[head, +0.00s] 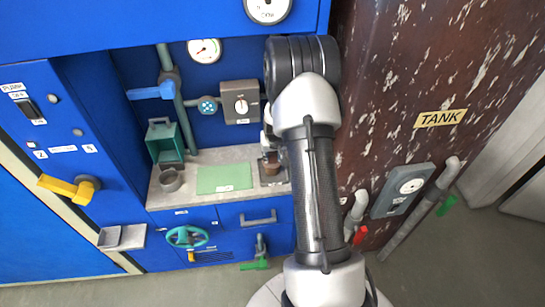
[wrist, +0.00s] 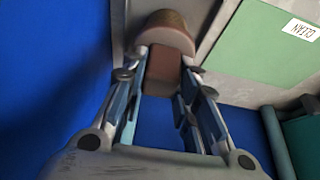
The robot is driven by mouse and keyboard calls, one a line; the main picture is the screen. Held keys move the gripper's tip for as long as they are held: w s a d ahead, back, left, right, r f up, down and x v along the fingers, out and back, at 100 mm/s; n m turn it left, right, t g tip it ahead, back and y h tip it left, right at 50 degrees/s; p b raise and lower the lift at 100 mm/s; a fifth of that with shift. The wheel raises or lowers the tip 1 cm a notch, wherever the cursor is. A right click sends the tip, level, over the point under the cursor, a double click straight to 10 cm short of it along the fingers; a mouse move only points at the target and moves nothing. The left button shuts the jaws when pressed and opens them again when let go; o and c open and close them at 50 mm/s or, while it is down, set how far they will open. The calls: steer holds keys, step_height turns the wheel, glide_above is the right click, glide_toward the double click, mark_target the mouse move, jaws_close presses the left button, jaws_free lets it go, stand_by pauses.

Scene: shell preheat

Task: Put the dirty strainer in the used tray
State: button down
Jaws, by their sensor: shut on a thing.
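A brown, round strainer (wrist: 165,32) is between the fingers of my gripper (wrist: 160,85) in the wrist view, and the fingers are shut on it. In the head view the brown strainer (head: 270,161) shows at the right end of the counter, just left of my arm. A small dark grey tray (head: 268,183) lies directly below it there. My arm hides part of this area, and I cannot tell whether the strainer touches the tray. I see no readable label on the tray. My gripper is mostly hidden in the head view.
A green mat (head: 224,178), labelled CLEAN in the wrist view (wrist: 262,45), lies left of the strainer. A grey round cup (head: 171,181) and a green open box (head: 166,143) stand farther left. Pipes, a blue handle (head: 152,92) and a grey switch box (head: 240,101) are behind the counter.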

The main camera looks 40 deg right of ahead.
steer(key=shift+f, duration=0.1)
steer(key=c, duration=1.2)
jaws_free()
steer(key=shift+f, duration=0.15)
steer(key=shift+c, duration=0.2)
steer(key=shift+r, duration=0.2)
steer(key=p+v, duration=0.4)
steer(key=v, duration=0.8)
steer(key=s+a+r+n+y, duration=0.1)
steer(key=s+a+r+n, duration=0.3)
steer(key=a+r, duration=1.2)
steer(key=s+a+r+n, duration=0.1)
steer(key=s+a+r, duration=0.2)
steer(key=s+a, duration=0.3)
steer(key=s+a+r+n+y, duration=0.1)
steer(key=s+a+r, duration=0.2)
steer(key=s+a, duration=0.4)
steer(key=s, duration=0.7)
steer(key=shift+r+t, duration=0.2)
steer(key=shift+t, duration=0.2)
